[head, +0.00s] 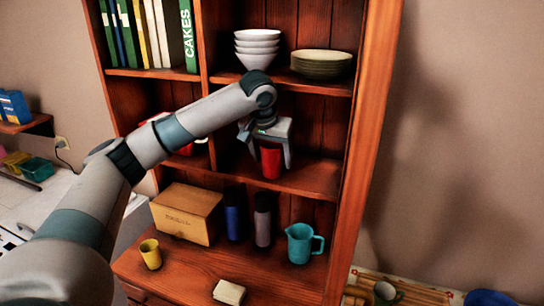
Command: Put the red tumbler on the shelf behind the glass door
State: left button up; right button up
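The red tumbler (271,163) stands upright on the middle shelf (312,180) of the wooden hutch. My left gripper (270,156) reaches down over it from above, with one finger on each side. The fingers look spread, with a small gap beside the tumbler on the left. The tumbler's top is partly hidden by the gripper. I can make out no glass door on the hutch from here. My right gripper is out of view.
White bowls (257,48) and stacked plates (321,64) fill the shelf above. My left forearm hides part of a red object (186,150) at left. Below stand a box (186,213), two bottles, a teal jug (300,243) and a yellow cup (150,254).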

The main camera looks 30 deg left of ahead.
pick_arm(q)
jog(key=shift+r, duration=0.15)
jog(key=shift+s+r+b, duration=0.2)
jog(key=shift+r+b, duration=0.2)
jog(key=shift+r, duration=0.05)
jog(key=b+v, duration=0.2)
jog(key=v, duration=0.1)
jog(key=shift+s+d+r, duration=0.1)
jog(key=shift+s+r, duration=0.1)
jog(key=shift+r, duration=0.15)
jog(key=s+d+b, duration=0.2)
jog(key=s+b, duration=0.3)
jog(key=s, duration=0.6)
jog(key=shift+s+d+r, duration=0.15)
jog(key=shift+s+d, duration=0.2)
jog(key=shift+d, duration=0.05)
